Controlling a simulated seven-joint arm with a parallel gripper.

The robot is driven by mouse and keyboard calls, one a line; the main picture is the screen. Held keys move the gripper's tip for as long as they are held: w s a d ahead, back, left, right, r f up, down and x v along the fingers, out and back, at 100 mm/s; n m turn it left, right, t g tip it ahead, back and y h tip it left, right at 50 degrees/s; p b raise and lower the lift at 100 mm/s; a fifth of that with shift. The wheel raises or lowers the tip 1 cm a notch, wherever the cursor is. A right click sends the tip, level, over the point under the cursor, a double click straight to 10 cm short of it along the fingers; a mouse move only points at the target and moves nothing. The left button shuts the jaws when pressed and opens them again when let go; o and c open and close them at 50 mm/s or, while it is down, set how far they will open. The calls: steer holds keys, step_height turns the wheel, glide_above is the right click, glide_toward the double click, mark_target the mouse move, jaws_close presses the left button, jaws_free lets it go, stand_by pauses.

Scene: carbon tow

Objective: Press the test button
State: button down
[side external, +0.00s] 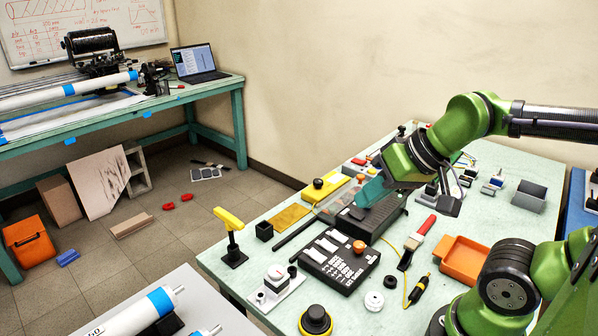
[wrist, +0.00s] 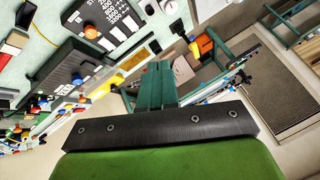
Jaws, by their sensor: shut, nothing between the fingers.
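A black control box (side external: 341,268) with white lettering and pale labels sits on the green table. It carries a round orange button (side external: 359,246) at its upper right corner. In the wrist view the orange button (wrist: 91,32) shows on the lettered box. No lettering that says test is legible. My gripper (side external: 362,198) is shut and empty, its teal fingers above a second, longer black box (side external: 378,217) behind the lettered one. They stand apart from the orange button. The shut fingers also show in the wrist view (wrist: 154,66). They hide part of the longer box.
A yellow-handled tool (side external: 230,225) stands upright at the left edge. A red-handled brush (side external: 416,243) and an orange tray (side external: 466,260) lie to the right. A black and yellow round knob (side external: 315,320) is at the front. The table is crowded.

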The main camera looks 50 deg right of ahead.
steer(key=shift+d, duration=0.1)
stand_by(0.7)
steer(key=m+t, duration=0.2)
steer(key=m, duration=1.9)
glide_above(372, 172)
steer(key=d, duration=0.1)
step_height(372, 172, down, 10)
steer(key=shift+s+r, duration=0.1)
steer(key=shift+s, duration=0.15)
steer(key=shift+f, duration=4.45)
